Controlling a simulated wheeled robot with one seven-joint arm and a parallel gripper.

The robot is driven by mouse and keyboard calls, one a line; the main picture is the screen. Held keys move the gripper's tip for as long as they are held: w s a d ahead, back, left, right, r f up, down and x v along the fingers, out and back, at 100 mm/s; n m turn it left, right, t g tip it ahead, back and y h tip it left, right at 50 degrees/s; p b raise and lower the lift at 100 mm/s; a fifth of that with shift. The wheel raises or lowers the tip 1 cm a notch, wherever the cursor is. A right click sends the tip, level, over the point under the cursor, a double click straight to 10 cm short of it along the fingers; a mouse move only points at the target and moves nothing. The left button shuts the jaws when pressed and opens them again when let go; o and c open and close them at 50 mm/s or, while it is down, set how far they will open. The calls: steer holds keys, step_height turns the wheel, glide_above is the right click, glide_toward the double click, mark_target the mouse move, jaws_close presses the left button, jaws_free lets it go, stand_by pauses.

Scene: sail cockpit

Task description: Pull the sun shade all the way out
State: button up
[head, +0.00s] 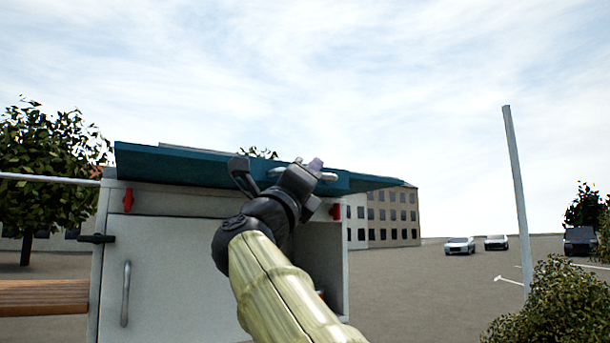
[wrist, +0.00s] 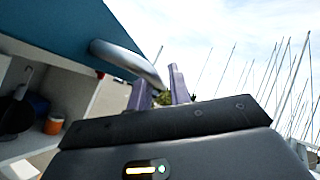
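The sun shade is a teal panel (head: 190,166) over the top of a white cabinet, and its underside fills the upper left of the wrist view (wrist: 60,25). A pale grey bar handle (wrist: 122,60) sits at the shade's edge; part of it shows in the head view (head: 327,176). My gripper (head: 312,166) is at the shade's front edge, by the handle. In the wrist view my gripper (wrist: 160,88) has its two purple fingers apart, with background visible between them. The handle's near end lies close to the fingertips; I cannot tell whether it touches them.
The white cabinet (head: 175,270) has a vertical door handle (head: 126,293) and red latches (head: 128,200). Its open side holds an orange container (wrist: 54,123) on a shelf. A wooden slatted bench (head: 45,297) stands left. Right of the cabinet is open ground with a pole (head: 517,200).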

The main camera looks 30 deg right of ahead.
steer(key=shift+w+a, duration=0.1)
steer(key=shift+a+f, duration=0.15)
steer(key=b+v, duration=0.8)
steer(key=v, duration=0.9)
steer(key=shift+s+b, duration=0.2)
steer(key=shift+b, duration=0.15)
